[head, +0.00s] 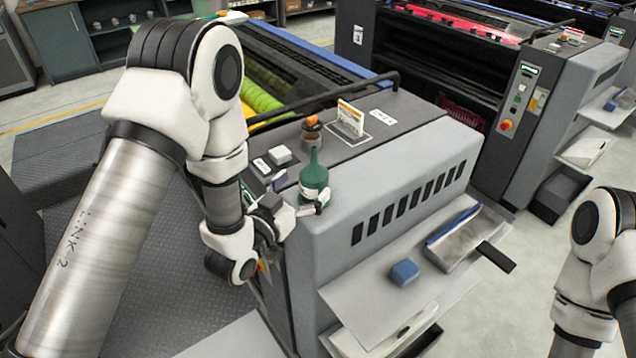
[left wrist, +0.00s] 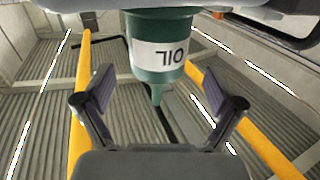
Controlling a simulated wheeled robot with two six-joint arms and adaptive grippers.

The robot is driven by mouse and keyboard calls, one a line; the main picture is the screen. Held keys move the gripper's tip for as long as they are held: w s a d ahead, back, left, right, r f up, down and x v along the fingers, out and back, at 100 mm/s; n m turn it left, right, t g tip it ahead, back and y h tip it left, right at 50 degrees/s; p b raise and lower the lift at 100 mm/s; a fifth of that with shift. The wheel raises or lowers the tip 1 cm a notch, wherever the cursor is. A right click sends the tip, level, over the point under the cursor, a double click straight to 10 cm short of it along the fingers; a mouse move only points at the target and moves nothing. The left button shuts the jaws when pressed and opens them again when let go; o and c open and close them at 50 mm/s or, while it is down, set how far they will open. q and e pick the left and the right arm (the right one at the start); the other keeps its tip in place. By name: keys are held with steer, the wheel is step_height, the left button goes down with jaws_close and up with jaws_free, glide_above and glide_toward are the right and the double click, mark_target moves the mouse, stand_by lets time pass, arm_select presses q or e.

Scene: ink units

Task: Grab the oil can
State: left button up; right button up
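The oil can (head: 314,180) is dark green with a narrow upright spout and a white label. It stands upright on the near left corner of the grey machine top. My left gripper (head: 302,191) is at the can, with its fingers spread to either side of it. In the left wrist view the oil can (left wrist: 160,55) appears upside down, its label reading OIL. The left gripper's fingers (left wrist: 160,100) are wide apart there, with clear gaps to the can. My right arm shows at the right edge of the head view, but its gripper is out of frame.
A black rail (head: 330,98) runs behind. A blue sponge-like block (head: 404,272) lies on the lower shelf.

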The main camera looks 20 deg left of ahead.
mark_target(315, 177)
arm_select(q)
steer(key=x, duration=0.1)
steer(key=p+x, duration=0.1)
steer(key=x, duration=0.1)
steer(key=shift+d, duration=0.25)
steer(key=shift+w+p, duration=0.3)
steer(key=shift+w, duration=0.05)
steer(key=shift+f, duration=0.2)
steer(key=shift+c, duration=1.3)
steer(key=c, duration=1.3)
steer(key=shift+w, duration=0.1)
steer(key=shift+c, duration=0.2)
